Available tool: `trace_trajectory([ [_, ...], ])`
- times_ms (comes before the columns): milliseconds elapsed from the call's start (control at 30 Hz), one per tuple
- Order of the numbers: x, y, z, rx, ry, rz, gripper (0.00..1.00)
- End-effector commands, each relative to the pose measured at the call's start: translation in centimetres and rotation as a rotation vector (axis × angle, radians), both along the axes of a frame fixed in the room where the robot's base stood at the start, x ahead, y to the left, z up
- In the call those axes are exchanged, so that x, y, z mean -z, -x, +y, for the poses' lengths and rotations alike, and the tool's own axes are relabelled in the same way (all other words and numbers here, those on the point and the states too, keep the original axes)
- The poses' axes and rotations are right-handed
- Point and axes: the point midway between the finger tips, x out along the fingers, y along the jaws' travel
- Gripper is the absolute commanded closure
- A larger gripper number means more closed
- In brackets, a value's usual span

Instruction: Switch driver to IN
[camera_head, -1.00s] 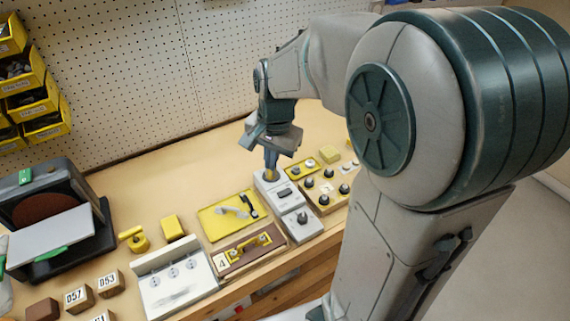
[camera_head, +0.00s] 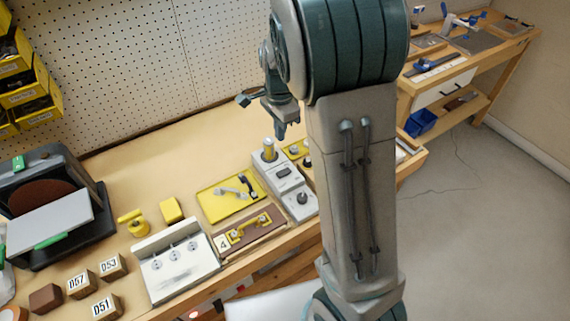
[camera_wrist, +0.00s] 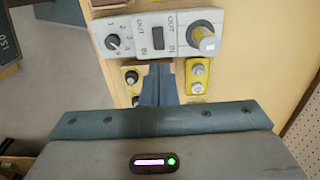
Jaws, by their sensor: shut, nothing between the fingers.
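A grey control unit (camera_head: 262,180) lies on the bench in the head view, and its face also shows at the top of the wrist view (camera_wrist: 184,22). A dark rocker switch (camera_wrist: 158,38) sits at its middle, with OUT and IN printed beside it; I cannot tell which way it is tipped. A tall round knob (camera_wrist: 205,38) stands at one end, and a dial knob with numbers (camera_wrist: 113,42) at the other. My gripper (camera_head: 283,136) is shut and empty, raised above the bench. Its closed fingers (camera_wrist: 160,68) appear just below the switch in the wrist view.
A yellow tray with a handle (camera_head: 225,205), a brown board with a yellow handle (camera_head: 250,243) and a white box (camera_head: 160,268) lie left of the unit. A yellow panel with knobs (camera_head: 296,150) is partly hidden behind my arm. Pegboard stands behind the bench.

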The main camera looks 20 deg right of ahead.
Motion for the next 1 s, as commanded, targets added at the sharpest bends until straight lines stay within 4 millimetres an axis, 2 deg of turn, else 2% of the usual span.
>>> trace_trajectory([
  [167,1.6,0.1,0.1,-0.003,0.0,0.004,1.0],
  [500,8.7,0.1,0.2,-0.004,0.001,0.006,1.0],
  [700,11.9,0.1,0.2,-0.004,0.0,0.004,1.0],
  [1000,13.9,0.1,0.2,-0.004,0.0,0.001,1.0],
])
